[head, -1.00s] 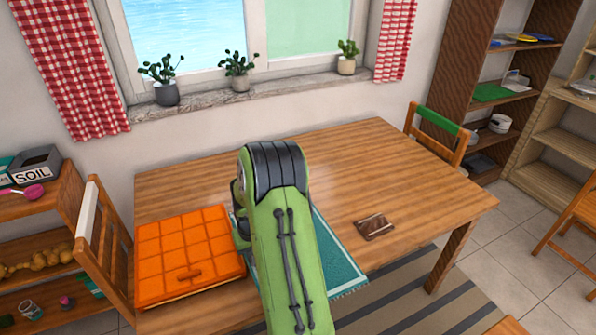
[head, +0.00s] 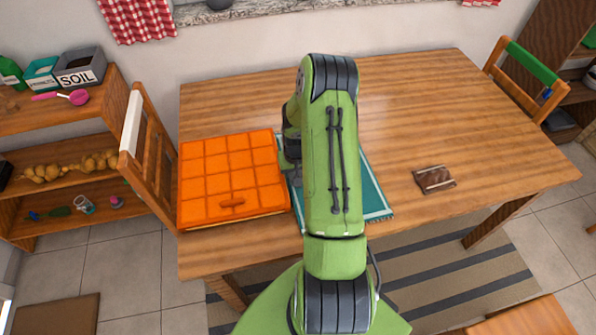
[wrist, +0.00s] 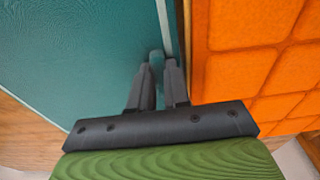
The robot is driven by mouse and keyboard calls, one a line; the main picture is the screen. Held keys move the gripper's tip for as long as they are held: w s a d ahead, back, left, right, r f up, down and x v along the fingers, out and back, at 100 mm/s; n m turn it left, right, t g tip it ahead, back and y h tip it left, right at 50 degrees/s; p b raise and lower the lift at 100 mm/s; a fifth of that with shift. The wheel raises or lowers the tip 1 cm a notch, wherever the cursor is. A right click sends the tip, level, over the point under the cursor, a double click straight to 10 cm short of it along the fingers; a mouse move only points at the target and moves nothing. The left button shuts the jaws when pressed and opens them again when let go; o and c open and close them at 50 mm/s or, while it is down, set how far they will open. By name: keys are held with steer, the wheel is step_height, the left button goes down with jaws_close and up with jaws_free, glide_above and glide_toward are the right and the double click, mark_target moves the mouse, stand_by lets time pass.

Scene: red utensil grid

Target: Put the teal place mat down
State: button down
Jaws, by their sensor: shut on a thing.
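The teal place mat (head: 375,190) has a pale border line and shows on both sides of my green arm, right of the orange gridded box (head: 185,205). In the wrist view the mat (wrist: 75,60) fills the left side. My gripper (wrist: 158,66) is shut on the mat's edge strip, close beside the box (wrist: 255,50). In the head view the gripper (head: 291,150) is a dark shape left of my arm, which hides the middle of the mat. The mat looks flat, at or just above the wooden table (head: 420,110); I cannot tell which.
A small brown item (head: 434,180) lies on the table to the right. The table's back and right are bare. A wooden chair (head: 148,155) stands at the left end and a green-topped chair (head: 525,75) at the right. A shelf (head: 60,150) stands far left.

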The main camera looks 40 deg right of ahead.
steer(key=shift+f, duration=0.4)
steer(key=c, duration=1.1)
jaws_free()
steer(key=shift+r, duration=0.1)
